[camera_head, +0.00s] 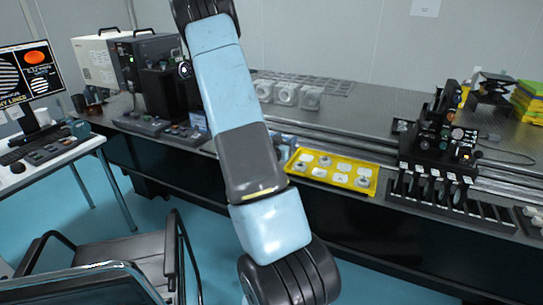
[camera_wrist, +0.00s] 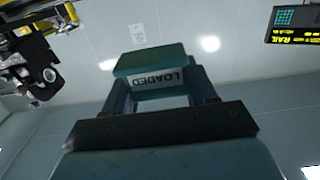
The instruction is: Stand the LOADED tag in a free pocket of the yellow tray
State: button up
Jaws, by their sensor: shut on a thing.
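The LOADED tag (camera_wrist: 152,78) is in the wrist view, a white label reading LOADED upside down with a teal-green block (camera_wrist: 150,58) along its upper edge. My gripper (camera_wrist: 160,92) is shut on it, with one dark finger at each side. The gripper is not visible in the head view, where only my pale blue and grey arm shows. The yellow tray (camera_head: 328,182) lies near the front edge of the long optical table, just right of my arm. It has several pale pockets, and some hold small metallic parts. The pockets are too small to tell fully apart.
A black rack with slots (camera_head: 450,200) and dark optical mounts (camera_head: 440,140) stand right of the tray. A desk with a monitor (camera_head: 30,80) and a chair (camera_head: 120,260) are at the left. Black instruments (camera_head: 155,75) stand at the table's back left. The table behind the tray is partly clear.

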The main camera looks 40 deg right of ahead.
jog(key=w+f, duration=0.4)
jog(key=w, duration=0.1)
jog(key=w+d+f, duration=0.1)
jog(key=w+f, duration=0.1)
jog(key=shift+w, duration=0.2)
jog(key=shift+w+f, duration=0.4)
jog(key=shift+f, duration=0.05)
jog(key=shift+w+d+f, duration=0.1)
jog(key=shift+w+f, duration=0.1)
jog(key=shift+f, duration=0.7)
jog(key=shift+w+f, duration=0.2)
jog(key=shift+f, duration=0.65)
jog(key=shift+f, duration=0.15)
jog(key=o, duration=1)
